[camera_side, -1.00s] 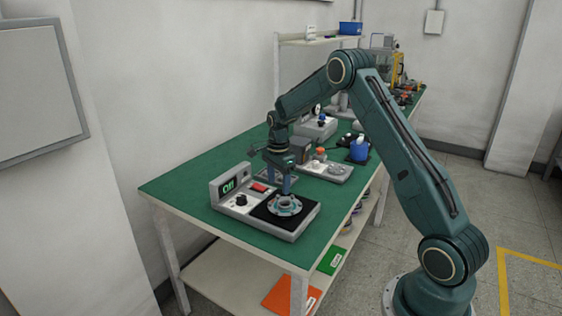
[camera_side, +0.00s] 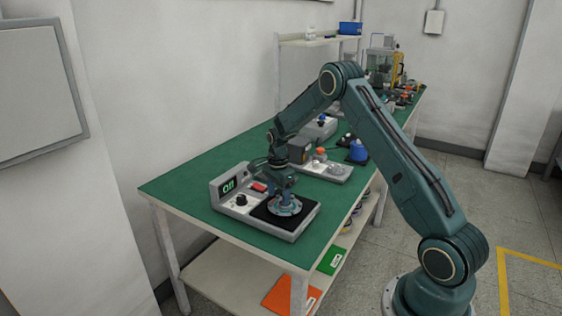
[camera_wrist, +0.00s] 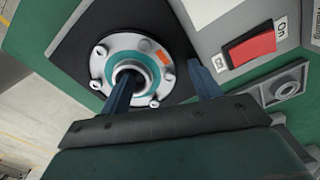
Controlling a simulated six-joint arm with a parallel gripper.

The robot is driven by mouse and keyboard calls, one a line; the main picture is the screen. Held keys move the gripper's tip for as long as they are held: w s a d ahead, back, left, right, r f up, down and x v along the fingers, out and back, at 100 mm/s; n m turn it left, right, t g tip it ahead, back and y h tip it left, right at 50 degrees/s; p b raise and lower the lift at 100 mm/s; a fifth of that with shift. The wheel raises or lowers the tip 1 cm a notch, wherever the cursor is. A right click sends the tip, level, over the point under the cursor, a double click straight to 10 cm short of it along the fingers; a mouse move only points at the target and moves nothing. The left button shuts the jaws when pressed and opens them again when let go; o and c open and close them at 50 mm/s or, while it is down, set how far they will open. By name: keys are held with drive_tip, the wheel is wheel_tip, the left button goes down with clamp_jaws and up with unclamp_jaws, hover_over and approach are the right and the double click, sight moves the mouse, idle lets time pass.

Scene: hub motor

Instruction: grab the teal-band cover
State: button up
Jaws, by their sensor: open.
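The teal-band cover (camera_wrist: 155,60) is a round silver flange with a teal ring around a dark centre hole, small studs on its rim and an orange mark. It lies flat on a black pad (camera_wrist: 80,30) of the grey device. In the side view the cover (camera_side: 285,207) is partly hidden by my gripper. My gripper (camera_wrist: 165,85) is open, with blue fingers low at the cover. One finger overlaps the cover's centre hole, and the other is beyond its outer edge, near the pad's border. I cannot tell whether either finger touches the cover.
The grey device (camera_side: 285,235) has a red switch (camera_wrist: 250,45), a black knob (camera_side: 241,200) and a display (camera_side: 228,186). A second grey unit (camera_side: 335,175) and a blue container (camera_side: 358,150) stand behind. The green tabletop (camera_side: 185,185) is clear at the left.

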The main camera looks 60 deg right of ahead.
sight(278, 201)
drive_tip(key=shift+c, duration=0.2)
drive_tip(key=c, duration=1.1)
drive_tip(key=shift+r, duration=0.1)
wheel_tip(278, 201, up, 20)
drive_tip(key=shift+f, duration=0.1)
idle(0.4)
